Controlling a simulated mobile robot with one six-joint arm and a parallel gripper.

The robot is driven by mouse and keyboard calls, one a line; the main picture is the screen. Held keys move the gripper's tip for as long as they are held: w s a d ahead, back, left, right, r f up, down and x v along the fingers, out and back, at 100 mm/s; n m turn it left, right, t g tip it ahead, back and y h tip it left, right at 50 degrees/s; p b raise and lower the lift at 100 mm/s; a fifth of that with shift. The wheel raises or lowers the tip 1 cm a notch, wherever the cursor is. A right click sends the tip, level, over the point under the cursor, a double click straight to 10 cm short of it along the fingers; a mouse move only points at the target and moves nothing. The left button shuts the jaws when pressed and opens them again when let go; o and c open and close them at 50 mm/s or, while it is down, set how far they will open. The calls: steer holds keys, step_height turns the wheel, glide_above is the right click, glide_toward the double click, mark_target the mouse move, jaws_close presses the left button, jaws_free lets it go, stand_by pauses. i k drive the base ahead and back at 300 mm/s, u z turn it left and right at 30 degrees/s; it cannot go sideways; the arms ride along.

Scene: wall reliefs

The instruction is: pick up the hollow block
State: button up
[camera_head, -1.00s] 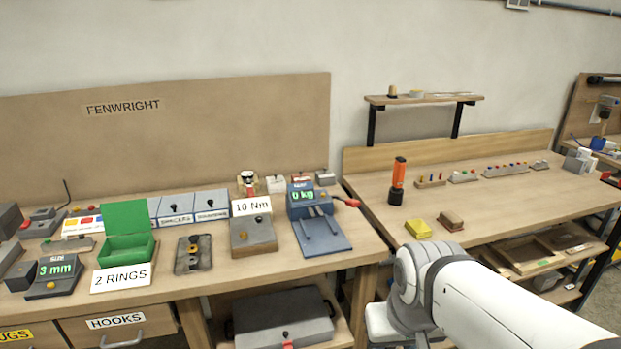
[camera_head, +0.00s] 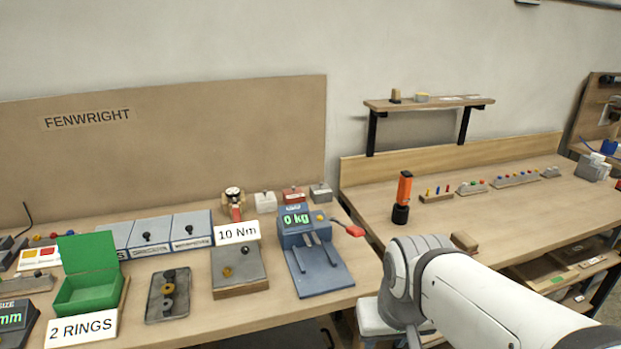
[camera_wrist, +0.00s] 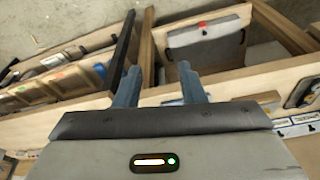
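I cannot pick out a block that is clearly hollow in the head view. Small blocks stand at the back of the left bench: a pale one (camera_head: 266,202), a red-topped one (camera_head: 293,196) and a grey one (camera_head: 320,193). Any hollow in them is too small to tell. My gripper (camera_wrist: 159,76) shows in the wrist view with its two blue-grey fingers apart and nothing between them. It points down past wooden frames and a grey case toward the floor. In the head view my arm hides the gripper.
The left bench holds a blue scale (camera_head: 318,268) reading 0 kg, an open green box (camera_head: 90,300), a grey tray with rings (camera_head: 168,310) and a "10 Nm" block (camera_head: 240,273). On the right bench (camera_head: 370,200) stands an orange torch (camera_head: 403,190). A shelf (camera_head: 428,104) hangs above.

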mark_target(320, 193)
steer(key=u, duration=0.05)
steer(key=i, duration=0.95)
